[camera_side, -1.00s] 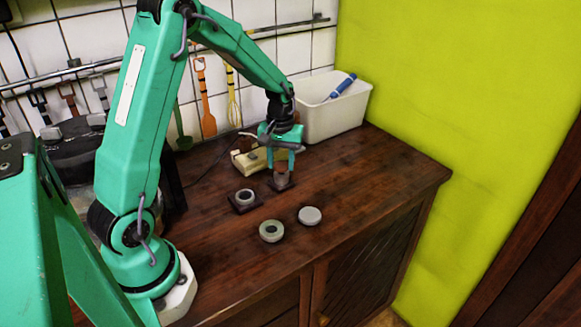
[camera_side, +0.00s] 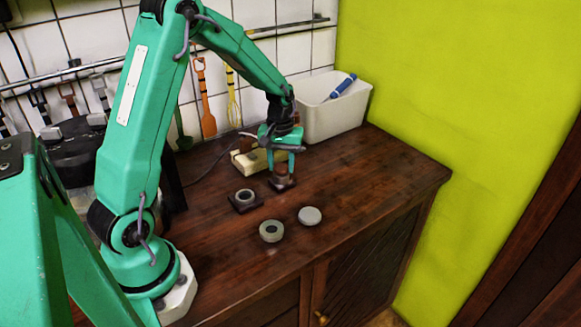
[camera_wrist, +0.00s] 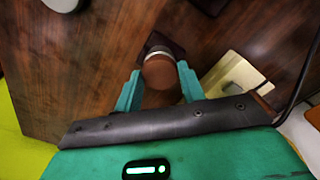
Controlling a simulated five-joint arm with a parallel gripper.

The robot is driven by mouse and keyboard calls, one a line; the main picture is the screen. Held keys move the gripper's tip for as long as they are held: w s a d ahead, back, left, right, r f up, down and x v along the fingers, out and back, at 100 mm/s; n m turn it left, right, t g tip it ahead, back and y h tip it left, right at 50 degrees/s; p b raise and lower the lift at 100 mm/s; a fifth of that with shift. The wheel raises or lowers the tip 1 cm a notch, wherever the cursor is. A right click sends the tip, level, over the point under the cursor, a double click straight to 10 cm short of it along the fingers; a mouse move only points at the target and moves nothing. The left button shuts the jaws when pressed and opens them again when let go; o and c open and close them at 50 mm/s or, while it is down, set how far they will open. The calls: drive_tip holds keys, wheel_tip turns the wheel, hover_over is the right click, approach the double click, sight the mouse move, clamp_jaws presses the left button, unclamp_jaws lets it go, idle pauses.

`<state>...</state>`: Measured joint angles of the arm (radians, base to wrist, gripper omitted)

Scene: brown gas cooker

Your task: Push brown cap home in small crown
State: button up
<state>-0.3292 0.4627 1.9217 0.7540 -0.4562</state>
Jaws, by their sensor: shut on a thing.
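The brown cap (camera_wrist: 158,71) sits between the two fingers of my gripper (camera_wrist: 158,90) in the wrist view. My gripper (camera_side: 284,171) is shut on the cap, over a small dark square base (camera_side: 283,185) in the side view. The cap is upright at the base's fitting, and the fingers hide most of it. A grey edge and part of the dark base (camera_wrist: 158,42) show just beyond the cap in the wrist view. I cannot tell how deep the cap sits. A second dark base with a grey ring (camera_side: 245,196) stands to the left.
A grey-green ring (camera_side: 271,231) and a pale grey disc (camera_side: 309,215) lie nearer the front of the brown worktop (camera_side: 350,190). A white bin (camera_side: 335,112) stands at the back right. The right worktop is clear.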

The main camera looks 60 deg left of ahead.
drive_tip(key=shift+f, duration=0.35)
drive_tip(key=o, duration=1)
drive_tip(key=shift+o, duration=0.2)
drive_tip(key=shift+r, duration=0.15)
drive_tip(key=shift+r, duration=3.75)
drive_tip(key=shift+c, duration=0.5)
drive_tip(key=shift+c, duration=0.7)
drive_tip(key=shift+a+r+n, duration=0.1)
drive_tip(key=shift+r+n, duration=0.15)
drive_tip(key=shift+n, duration=1.25)
drive_tip(key=shift+f, duration=0.1)
